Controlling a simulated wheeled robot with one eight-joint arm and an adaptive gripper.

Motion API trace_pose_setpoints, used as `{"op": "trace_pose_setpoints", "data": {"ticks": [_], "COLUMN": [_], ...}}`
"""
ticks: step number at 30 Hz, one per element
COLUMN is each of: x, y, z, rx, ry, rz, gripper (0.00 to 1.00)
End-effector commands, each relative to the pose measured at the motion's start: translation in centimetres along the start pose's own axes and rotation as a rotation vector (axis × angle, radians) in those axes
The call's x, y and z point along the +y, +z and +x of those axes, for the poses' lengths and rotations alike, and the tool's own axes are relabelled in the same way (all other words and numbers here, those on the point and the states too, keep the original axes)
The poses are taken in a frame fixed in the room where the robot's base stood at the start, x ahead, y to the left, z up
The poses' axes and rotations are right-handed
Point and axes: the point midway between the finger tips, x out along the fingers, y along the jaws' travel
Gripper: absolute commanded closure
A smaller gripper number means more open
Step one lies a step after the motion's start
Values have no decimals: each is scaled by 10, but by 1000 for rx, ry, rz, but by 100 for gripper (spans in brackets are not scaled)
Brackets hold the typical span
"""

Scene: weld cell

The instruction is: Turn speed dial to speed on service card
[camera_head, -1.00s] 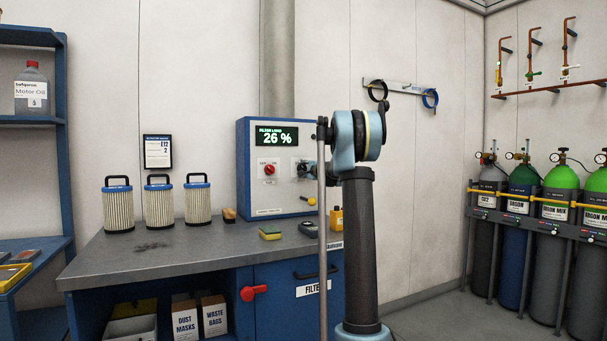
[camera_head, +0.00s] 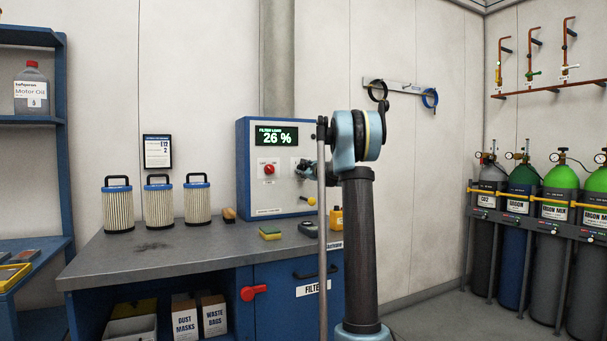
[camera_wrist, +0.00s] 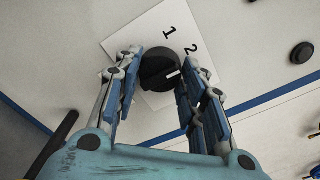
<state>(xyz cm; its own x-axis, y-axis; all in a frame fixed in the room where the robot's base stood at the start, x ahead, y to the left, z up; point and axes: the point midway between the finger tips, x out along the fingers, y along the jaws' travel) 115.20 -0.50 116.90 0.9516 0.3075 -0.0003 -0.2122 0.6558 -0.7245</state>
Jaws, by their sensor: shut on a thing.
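The blue cabinet (camera_head: 284,205) carries the speed dial, largely hidden by my arm in the head view. In the wrist view the dial (camera_wrist: 158,68) is a black round knob with a short white mark on its right side. Its white plate (camera_wrist: 150,33) shows a 1 above the knob and a 2 at its upper right. I cannot tell whether the mark lines up exactly with the 2. My gripper (camera_wrist: 160,80) is shut on the dial, one finger on each side. The service card (camera_head: 158,152) on the wall appears to read "E12" and "2".
The cabinet's display (camera_head: 276,136) reads "FILTER LOAD 26 %". A red knob (camera_head: 268,169) sits left of my gripper. Several filters (camera_head: 158,203), a sponge (camera_head: 270,233) and a small dark device (camera_head: 309,228) stand on the bench (camera_head: 150,258).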

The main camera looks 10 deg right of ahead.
Motion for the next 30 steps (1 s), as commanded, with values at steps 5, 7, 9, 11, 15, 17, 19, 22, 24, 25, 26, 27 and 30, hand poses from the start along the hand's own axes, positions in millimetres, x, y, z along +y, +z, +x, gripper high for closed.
{"op": "trace_pose_setpoints", "data": {"ticks": [5,7,9,11,15,17,19,22,24,25,26,27,30], "x": [2,2,2,2,2,3,2,2,1,1,1,1,1], "y": [0,0,0,1,1,1,1,1,1,1,1,1,1], "z": [0,0,0,0,0,0,0,0,0,0,0,0,-1], "rx": [-2,-2,-2,-2,-2,-3,-2,-2,-2,-2,-2,-2,-1], "ry": [3,3,3,3,3,3,3,2,2,2,2,2,1], "rz": [21,24,25,25,24,24,24,25,25,25,25,25,25], "gripper": [86,86,86,86,86,56,42,42,42,42,42,42,42]}}
